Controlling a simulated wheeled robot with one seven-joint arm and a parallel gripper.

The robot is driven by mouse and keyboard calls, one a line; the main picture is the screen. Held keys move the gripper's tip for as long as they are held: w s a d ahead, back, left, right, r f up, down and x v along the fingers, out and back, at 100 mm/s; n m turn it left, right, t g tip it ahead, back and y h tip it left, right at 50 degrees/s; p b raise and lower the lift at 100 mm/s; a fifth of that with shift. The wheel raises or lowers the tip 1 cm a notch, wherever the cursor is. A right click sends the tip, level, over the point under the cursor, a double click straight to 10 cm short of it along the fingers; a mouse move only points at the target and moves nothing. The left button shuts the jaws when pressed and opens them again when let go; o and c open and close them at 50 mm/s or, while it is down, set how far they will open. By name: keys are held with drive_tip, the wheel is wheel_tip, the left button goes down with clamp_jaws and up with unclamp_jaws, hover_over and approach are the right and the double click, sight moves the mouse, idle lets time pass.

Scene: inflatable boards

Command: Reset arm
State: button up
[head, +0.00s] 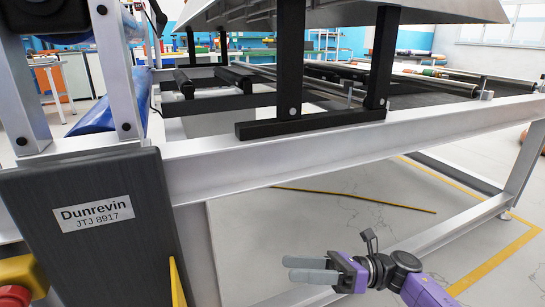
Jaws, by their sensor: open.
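My gripper (308,270) is at the lower middle of the head view, with grey fingers pointing left and a purple and black wrist behind them. The fingers are parted a little and nothing shows between them. My purple arm (428,291) comes in from the bottom right. The gripper is in front of the lower rail of a large white-framed machine and appears clear of it. No other task object is named.
The machine's white beam (350,150) crosses the view above my gripper. A dark panel labelled "Dunrevin JTJ 8917" (95,228) stands at left, with a red and yellow button (20,280). Yellow tape (500,256) marks the floor at right. Benches stand behind.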

drive_tip(key=s+a+r+m+t+h, duration=0.15)
drive_tip(key=r+m+t, duration=0.35)
drive_tip(key=m+t, duration=0.75)
drive_tip(key=s+a+r+m+t+h, duration=0.15)
drive_tip(key=r+m+t, duration=0.35)
drive_tip(key=m+t, duration=0.75)
drive_tip(key=s+d+f+m+g+h+p, duration=0.1)
drive_tip(key=s+d+f+m+h, duration=0.45)
drive_tip(key=s+m+h, duration=0.55)
drive_tip(key=s+d+f+m+g+h+p, duration=0.1)
drive_tip(key=s+d+f+m+h, duration=0.45)
drive_tip(key=m, duration=0.85)
drive_tip(key=s+d+f+g+p, duration=0.1)
drive_tip(key=s+d+g, duration=0.2)
drive_tip(key=s, duration=0.8)
drive_tip(key=s+d+f+g, duration=0.2)
drive_tip(key=s+d+g, duration=0.15)
drive_tip(key=s, duration=0.65)
wheel_tip(320, 180, up, 38)
drive_tip(key=p, duration=3.8)
drive_tip(key=shift+s+r+h, duration=0.15)
drive_tip(key=shift+s+h, duration=0.05)
drive_tip(key=shift+h, duration=0.15)
